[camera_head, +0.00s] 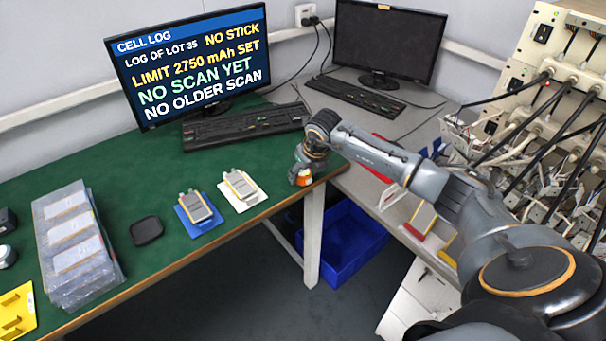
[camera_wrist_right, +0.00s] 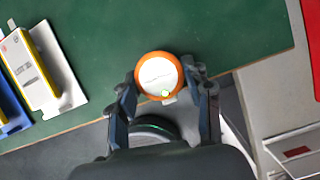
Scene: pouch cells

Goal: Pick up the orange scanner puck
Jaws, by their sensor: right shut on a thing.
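The orange scanner puck (camera_head: 304,180) is at the right end of the green bench, near its front edge. In the right wrist view the puck (camera_wrist_right: 158,75) shows a white round face with an orange rim and a small green spot. My right gripper (camera_head: 300,170) reaches it from above, and its two fingers (camera_wrist_right: 160,85) are shut on the puck's sides. I cannot tell whether the puck touches the bench. My left gripper is not in view.
A white tray (camera_head: 254,201) and a blue tray (camera_head: 185,215), each with a pouch cell, lie left of the puck. A keyboard (camera_head: 245,127) and lit monitor (camera_head: 195,65) stand behind. A black pad (camera_head: 146,230) and stacked clear boxes (camera_head: 112,270) are further left. A blue crate (camera_head: 345,245) sits below.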

